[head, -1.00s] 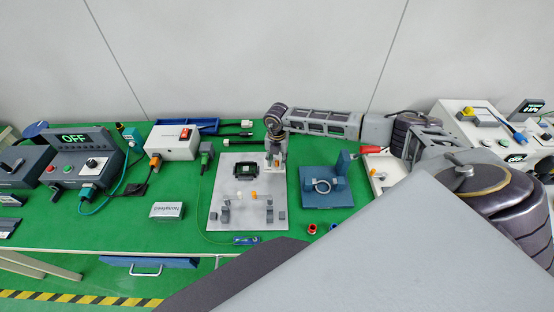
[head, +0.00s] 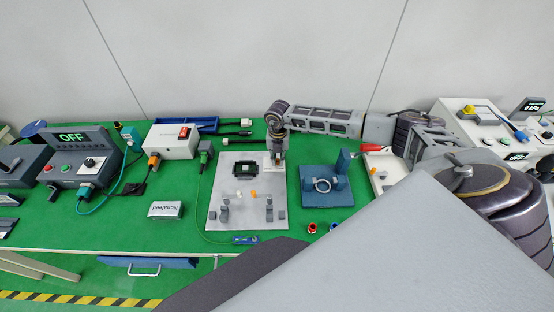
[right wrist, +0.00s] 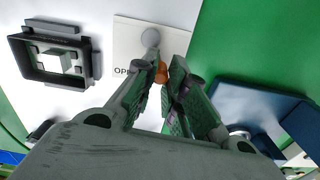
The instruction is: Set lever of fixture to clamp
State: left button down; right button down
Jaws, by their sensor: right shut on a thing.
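The fixture is a light grey plate (head: 230,216) on the green bench, with a black square frame (head: 244,169) near its back. My right gripper (head: 276,166) is at the plate's back right corner, pointing down. In the right wrist view, my right gripper (right wrist: 160,82) is shut on the lever's orange tip (right wrist: 161,73). A round grey part (right wrist: 150,37) lies just beyond the fingertips on a white label panel (right wrist: 125,50). The label's visible letters begin "OP"; the fingers hide the rest. The lever's shaft is mostly hidden. My left gripper is not in view.
A blue block fixture (head: 325,197) with a ring stands right of the plate. A white box with a red switch (head: 171,142) and a small labelled box (head: 166,209) are to the left. Small clamps with white and orange tips stand at the plate's front.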

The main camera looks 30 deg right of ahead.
aim_at(278, 159)
jog(key=shift+d, duration=0.15)
jog(key=c, duration=1.4)
grip_release()
jog(key=shift+r, duration=6.05)
jog(key=shift+f, duration=0.1)
